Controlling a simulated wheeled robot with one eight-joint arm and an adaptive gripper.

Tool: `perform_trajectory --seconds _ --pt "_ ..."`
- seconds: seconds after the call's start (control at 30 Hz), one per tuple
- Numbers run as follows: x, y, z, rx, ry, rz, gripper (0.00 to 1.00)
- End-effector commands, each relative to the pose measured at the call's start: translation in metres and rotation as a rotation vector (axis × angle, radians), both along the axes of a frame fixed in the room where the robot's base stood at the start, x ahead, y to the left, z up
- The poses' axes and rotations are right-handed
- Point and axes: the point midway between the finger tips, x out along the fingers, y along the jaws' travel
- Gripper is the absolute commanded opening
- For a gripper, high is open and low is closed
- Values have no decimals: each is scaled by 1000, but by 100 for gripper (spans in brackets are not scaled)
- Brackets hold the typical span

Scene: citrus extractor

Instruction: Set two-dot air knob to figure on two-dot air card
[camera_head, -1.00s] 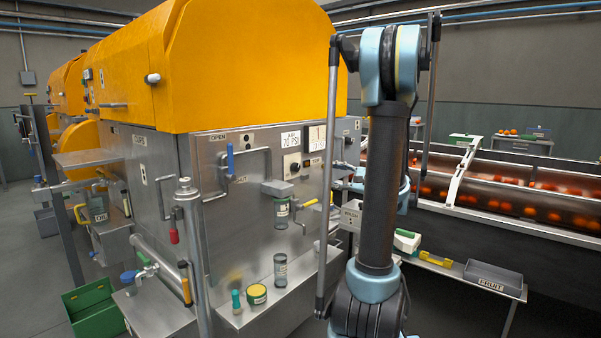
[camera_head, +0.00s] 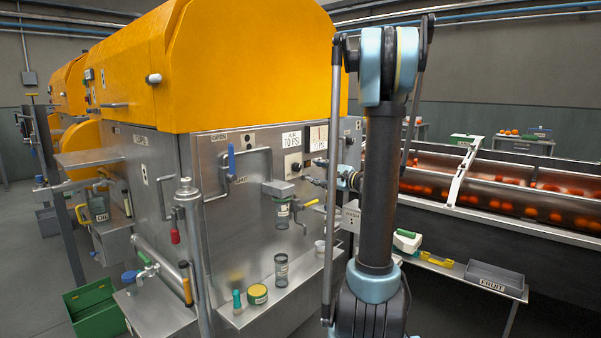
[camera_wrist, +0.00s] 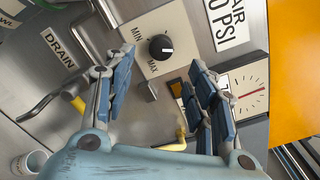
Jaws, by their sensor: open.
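The air knob (camera_wrist: 160,47) is a round black knob with a white pointer mark, on a pale plate marked MIN and MAX. In the wrist view the mark points right. In the head view the knob (camera_head: 294,168) sits below a white card (camera_head: 291,139) reading AIR 70 PSI. The card is cut off in the wrist view (camera_wrist: 228,20). My gripper (camera_wrist: 158,75) is open and empty, its blue fingers on either side of the knob plate in the picture. In the head view my gripper (camera_head: 319,182) is just right of the knob, apart from it.
A dial gauge (camera_wrist: 250,88) with a red needle is close to my right finger. A yellow-handled drain valve (camera_head: 305,205) and a clear jar (camera_head: 282,213) are below the knob. A blue-handled bar (camera_head: 231,160) is to the left.

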Motion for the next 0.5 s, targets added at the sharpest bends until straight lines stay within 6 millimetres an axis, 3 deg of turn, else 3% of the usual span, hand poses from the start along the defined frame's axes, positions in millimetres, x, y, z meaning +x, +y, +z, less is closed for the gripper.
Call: perform_trajectory --seconds 0.5 --pt "52 52 0 0 0 2 51"
